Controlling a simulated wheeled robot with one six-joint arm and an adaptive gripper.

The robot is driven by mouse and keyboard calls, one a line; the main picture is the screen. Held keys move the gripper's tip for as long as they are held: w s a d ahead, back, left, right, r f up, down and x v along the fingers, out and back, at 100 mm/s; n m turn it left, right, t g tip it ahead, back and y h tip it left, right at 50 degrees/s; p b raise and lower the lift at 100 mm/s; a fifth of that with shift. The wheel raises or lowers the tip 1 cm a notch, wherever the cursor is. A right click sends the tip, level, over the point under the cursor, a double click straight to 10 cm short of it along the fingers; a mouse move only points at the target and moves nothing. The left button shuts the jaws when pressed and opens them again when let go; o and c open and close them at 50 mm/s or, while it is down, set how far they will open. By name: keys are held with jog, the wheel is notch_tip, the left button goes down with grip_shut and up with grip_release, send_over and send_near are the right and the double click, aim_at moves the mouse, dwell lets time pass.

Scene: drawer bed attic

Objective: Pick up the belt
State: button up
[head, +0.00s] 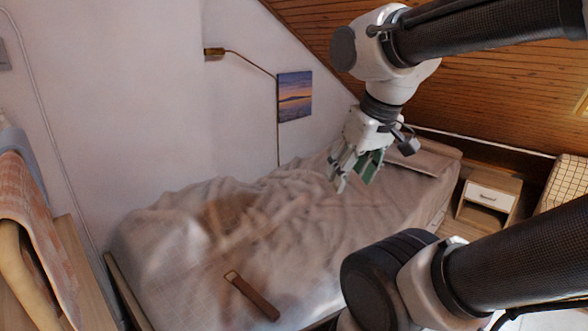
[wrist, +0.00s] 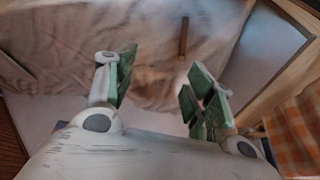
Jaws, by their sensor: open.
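The belt (head: 252,296) is a brown strip with a lighter buckle end. It lies on the rumpled blanket near the front edge of the bed in the head view. It also shows in the wrist view (wrist: 184,38) as a thin brown strip, beyond the fingertips and between them. My gripper (head: 355,176) is open and empty above the middle of the bed, up and to the right of the belt in the head view. Its green-padded fingers (wrist: 160,85) are spread apart in the wrist view. Nothing touches the belt but the blanket.
The bed (head: 180,275) stands against the white wall, with a pillow (head: 425,157) at its far end. A wall lamp (head: 214,52) and a picture (head: 295,96) hang above it. A nightstand (head: 490,194) stands at right. An orange checked cloth (wrist: 300,130) hangs at the side.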

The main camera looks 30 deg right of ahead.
jog(key=n+g+h, duration=0.1)
jog(key=n+g, duration=0.3)
jog(key=g, duration=0.3)
send_over(253, 294)
jog(key=s+d, duration=0.3)
jog(key=s, duration=0.4)
jog(key=f, duration=4.2)
jog(key=shift+s+a+f, duration=0.2)
jog(key=shift+f, duration=0.2)
jog(key=w+t, duration=0.1)
jog(key=w, duration=0.1)
jog(key=w+a+f, duration=0.1)
jog(key=w, duration=0.1)
jog(key=w+a+t+y, duration=0.1)
jog(key=w, duration=0.2)
jog(key=shift+w+a+f+t, duration=0.1)
jog(key=shift+a+f+t, duration=0.05)
jog(key=shift+f+t, duration=0.2)
notch_tip(253, 294, down, 8)
jog(key=shift+w+a+r, duration=0.1)
jog(key=shift+w+r, duration=0.05)
jog(key=shift+r, duration=0.05)
grip_shut()
